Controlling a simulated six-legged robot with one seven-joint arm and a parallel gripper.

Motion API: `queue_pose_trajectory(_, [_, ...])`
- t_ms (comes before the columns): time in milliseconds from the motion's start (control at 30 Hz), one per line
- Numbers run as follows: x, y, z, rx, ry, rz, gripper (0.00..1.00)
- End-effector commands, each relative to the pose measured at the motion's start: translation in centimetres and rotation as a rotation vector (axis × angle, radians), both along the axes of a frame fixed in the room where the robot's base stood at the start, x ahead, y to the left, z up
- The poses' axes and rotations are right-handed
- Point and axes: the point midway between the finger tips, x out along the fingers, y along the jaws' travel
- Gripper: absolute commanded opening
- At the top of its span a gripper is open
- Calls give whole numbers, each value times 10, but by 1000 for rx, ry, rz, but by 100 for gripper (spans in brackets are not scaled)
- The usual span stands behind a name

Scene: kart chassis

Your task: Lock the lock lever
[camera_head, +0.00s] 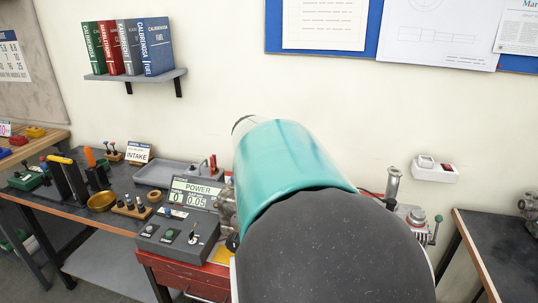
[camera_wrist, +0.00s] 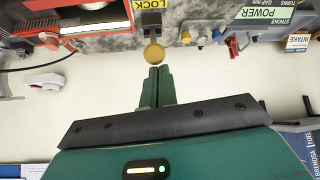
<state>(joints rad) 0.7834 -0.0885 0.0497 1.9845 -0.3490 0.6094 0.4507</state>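The lock lever shows in the wrist view as a dark lever with a round yellow knob (camera_wrist: 154,54), just below the yellow LOCK label (camera_wrist: 146,4). My gripper (camera_wrist: 160,69) has two green fingers side by side, with no clear gap at the tips. The fingertips are right by the knob, which shows whole beyond them. I cannot tell whether they touch it. Nothing shows between the fingers. In the head view my own arm hides the lever and my gripper.
The machine (camera_wrist: 100,42) has a red bar beside the label. A POWER display (camera_head: 198,191) and a grey control box (camera_head: 178,233) stand left of my arm. A metal post (camera_head: 393,183) and a green-knobbed lever (camera_head: 437,226) stand at right. The wall is close behind.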

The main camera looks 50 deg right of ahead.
Motion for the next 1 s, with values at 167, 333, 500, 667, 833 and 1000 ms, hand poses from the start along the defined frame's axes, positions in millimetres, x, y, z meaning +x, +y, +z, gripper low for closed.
queue_pose_trajectory(167, [-3, 13, -4, 25, 21, 4, 0])
queue_pose_trajectory(333, [-12, 26, 21, 18, 14, 4, 0])
queue_pose_trajectory(500, [-24, 44, 54, 9, 7, 2, 0])
queue_pose_trajectory(667, [-34, 61, 81, 4, 3, 3, 0])
queue_pose_trajectory(833, [-41, 72, 100, 3, 1, 0, 0])
queue_pose_trajectory(1000, [-43, 75, 106, 2, 0, 1, 0])
